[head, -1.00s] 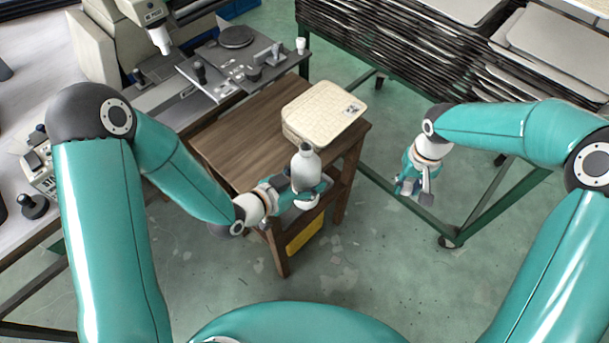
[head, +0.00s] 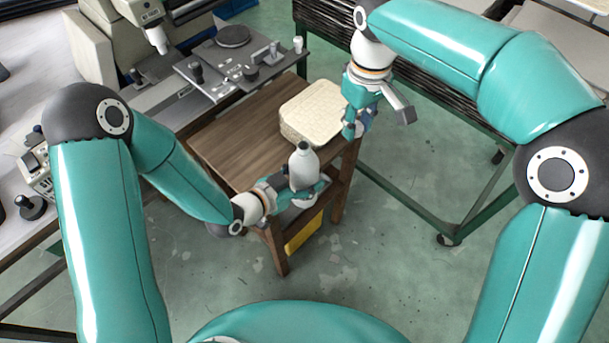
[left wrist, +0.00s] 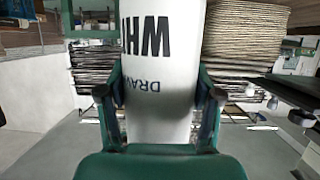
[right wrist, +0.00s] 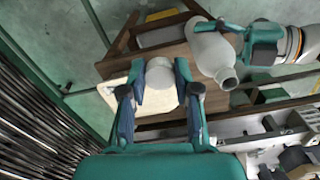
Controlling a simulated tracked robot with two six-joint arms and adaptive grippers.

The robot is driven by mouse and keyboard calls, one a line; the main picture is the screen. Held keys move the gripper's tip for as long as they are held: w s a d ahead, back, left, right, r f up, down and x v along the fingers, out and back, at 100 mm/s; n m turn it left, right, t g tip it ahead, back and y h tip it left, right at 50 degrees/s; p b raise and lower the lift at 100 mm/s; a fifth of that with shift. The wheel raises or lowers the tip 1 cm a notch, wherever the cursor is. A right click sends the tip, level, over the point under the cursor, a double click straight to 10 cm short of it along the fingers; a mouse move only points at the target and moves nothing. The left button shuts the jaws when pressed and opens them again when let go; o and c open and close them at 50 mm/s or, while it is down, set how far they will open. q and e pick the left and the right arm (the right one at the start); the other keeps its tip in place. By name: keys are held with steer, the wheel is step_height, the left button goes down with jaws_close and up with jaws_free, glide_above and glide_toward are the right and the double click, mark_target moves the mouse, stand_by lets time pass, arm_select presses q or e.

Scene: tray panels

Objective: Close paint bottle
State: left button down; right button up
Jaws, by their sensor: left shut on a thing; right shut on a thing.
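The white paint bottle (head: 304,166) is upright in the head view, with a dark top on its neck and no cap there. My left gripper (head: 292,188) is shut around its body. The left wrist view shows the bottle's lettered side (left wrist: 158,75) between the fingers. My right gripper (head: 376,115) is by the right side of the cream box, up and right of the bottle. In the right wrist view it is shut on a round white cap (right wrist: 161,74). The bottle (right wrist: 212,50) lies to the right of the cap there, apart from it.
A cream box (head: 308,112) sits on the small wooden table (head: 236,145), partly behind my right gripper. A machine with a grey plate (head: 240,62) stands behind the table. A green-framed rack (head: 410,207) of trays is to the right. The floor in front is clear.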

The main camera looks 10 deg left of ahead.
steer(key=s+a+r+n, duration=0.2)
steer(key=s+a+r, duration=0.1)
steer(key=a, duration=0.6)
steer(key=shift+a+r, duration=0.4)
steer(key=shift+r, duration=0.2)
steer(key=shift+f, duration=0.1)
steer(key=shift+f, duration=1.9)
steer(key=shift+f, duration=0.8)
steer(key=shift+f, duration=0.6)
